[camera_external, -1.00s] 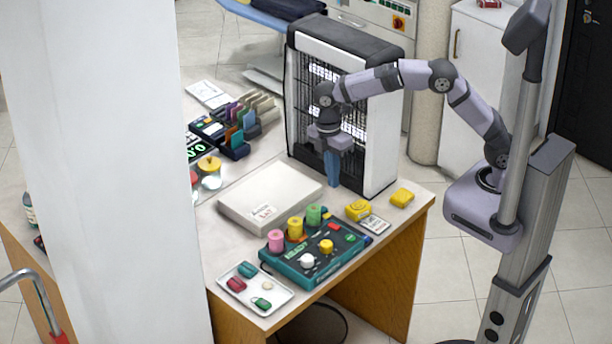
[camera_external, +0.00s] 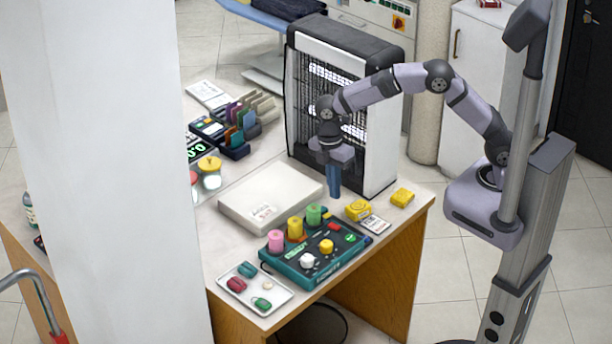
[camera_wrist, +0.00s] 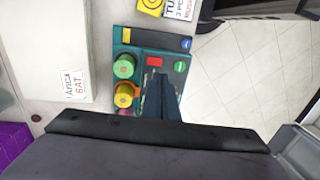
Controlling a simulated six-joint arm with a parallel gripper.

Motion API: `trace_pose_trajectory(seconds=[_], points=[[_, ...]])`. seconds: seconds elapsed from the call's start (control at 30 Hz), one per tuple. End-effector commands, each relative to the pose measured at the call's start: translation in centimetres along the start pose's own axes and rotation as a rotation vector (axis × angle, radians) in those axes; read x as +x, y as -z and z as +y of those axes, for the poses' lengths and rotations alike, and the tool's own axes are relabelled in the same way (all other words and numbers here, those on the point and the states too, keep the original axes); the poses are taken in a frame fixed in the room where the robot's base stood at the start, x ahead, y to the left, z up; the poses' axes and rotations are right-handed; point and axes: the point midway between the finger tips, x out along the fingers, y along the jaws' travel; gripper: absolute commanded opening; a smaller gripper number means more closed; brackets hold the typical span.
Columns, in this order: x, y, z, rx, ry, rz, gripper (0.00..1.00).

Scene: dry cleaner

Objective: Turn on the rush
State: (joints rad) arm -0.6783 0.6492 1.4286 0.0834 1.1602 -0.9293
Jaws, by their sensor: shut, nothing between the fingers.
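A teal box with a dark top (camera_external: 292,264) stands near the table's front edge. It carries pink (camera_external: 275,241), yellow (camera_external: 295,228) and green (camera_external: 313,215) cylinders along its back. White (camera_external: 307,259) and yellow (camera_external: 326,246) round knobs sit nearer the front, with a red rectangular piece (camera_external: 334,227) and a green round mark (camera_external: 350,237) at the right end. No readable label tells me which part is the rush. My gripper (camera_external: 334,194) is shut and empty, pointing down above and behind the box. In the wrist view the fingers (camera_wrist: 157,80) hide part of the box's top.
A tall heater-like unit (camera_external: 345,45) stands close behind my gripper. A pale flat box (camera_external: 265,190) lies to the left. A yellow round-faced item (camera_external: 358,210), a small card (camera_external: 375,224) and a yellow block (camera_external: 402,197) lie right of the teal box. A tray (camera_external: 283,297) is at the front.

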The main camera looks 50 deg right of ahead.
Motion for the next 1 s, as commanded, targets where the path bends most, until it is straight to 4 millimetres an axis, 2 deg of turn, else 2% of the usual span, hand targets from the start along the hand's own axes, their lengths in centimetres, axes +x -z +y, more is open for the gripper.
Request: trace_pose_trajectory(seconds=[0.3, 0.5, 0.7, 1.0], points=[[5.7, -0.1, -0.2, 0.000, 0.004, -0.004, 0.00], [8.4, -0.1, -0.2, -0.001, 0.004, -0.003, 0.00], [9.8, 0.0, -0.1, -0.001, 0.001, 0.000, 0.00], [10.2, 0.0, -0.1, 0.000, 0.000, 0.000, 0.00]])
